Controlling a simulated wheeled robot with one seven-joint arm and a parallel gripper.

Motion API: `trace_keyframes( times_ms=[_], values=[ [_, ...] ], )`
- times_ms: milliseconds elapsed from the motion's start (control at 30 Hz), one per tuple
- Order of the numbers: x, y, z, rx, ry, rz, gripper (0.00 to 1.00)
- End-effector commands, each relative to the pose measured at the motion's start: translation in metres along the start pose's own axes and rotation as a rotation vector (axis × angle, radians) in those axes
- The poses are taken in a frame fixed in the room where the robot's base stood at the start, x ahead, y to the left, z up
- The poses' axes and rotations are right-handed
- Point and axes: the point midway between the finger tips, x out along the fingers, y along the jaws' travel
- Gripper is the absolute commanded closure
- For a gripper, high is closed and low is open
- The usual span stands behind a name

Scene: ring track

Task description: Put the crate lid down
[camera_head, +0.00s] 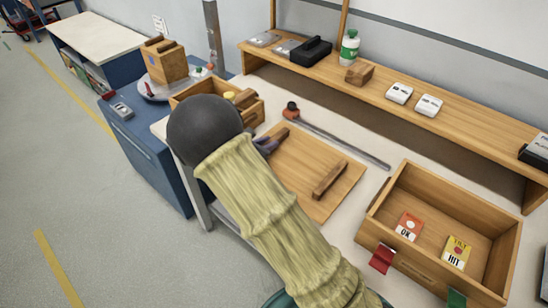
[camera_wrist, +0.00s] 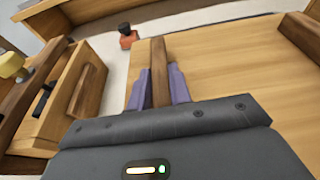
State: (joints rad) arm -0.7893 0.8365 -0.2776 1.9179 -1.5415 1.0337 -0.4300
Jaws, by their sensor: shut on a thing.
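The crate lid (camera_head: 298,165) is a flat light-wood board with two darker wooden bars across it. It is level over the white worktop, left of the crate; I cannot tell whether it touches the top. My gripper (camera_head: 270,145), with purple fingers, is shut on the lid's left bar. In the wrist view the fingers (camera_wrist: 158,88) clasp both sides of the bar (camera_wrist: 159,60), and the board (camera_wrist: 225,60) spreads to the right. The open wooden crate (camera_head: 408,272) stands at the right of the worktop. My arm hides the lid's near left part.
An orange card (camera_head: 409,226) and a yellow card (camera_head: 457,252) lie in the crate. A dark rod (camera_head: 340,143) lies behind the lid. A small wooden box (camera_head: 250,112) stands at the left. A raised shelf (camera_head: 375,92) carrying a bottle (camera_head: 349,47) runs along the back.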

Motion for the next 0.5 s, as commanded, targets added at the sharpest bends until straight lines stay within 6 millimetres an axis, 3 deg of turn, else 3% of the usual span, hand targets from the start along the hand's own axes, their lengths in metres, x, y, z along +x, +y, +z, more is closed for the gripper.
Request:
trace_keyframes(
  times_ms=[100,500],
  values=[
    [0.005,-0.001,-0.01,0.0,-0.003,-0.003,1.0],
    [0.007,-0.001,-0.019,-0.003,-0.002,-0.003,1.0]
  ],
)
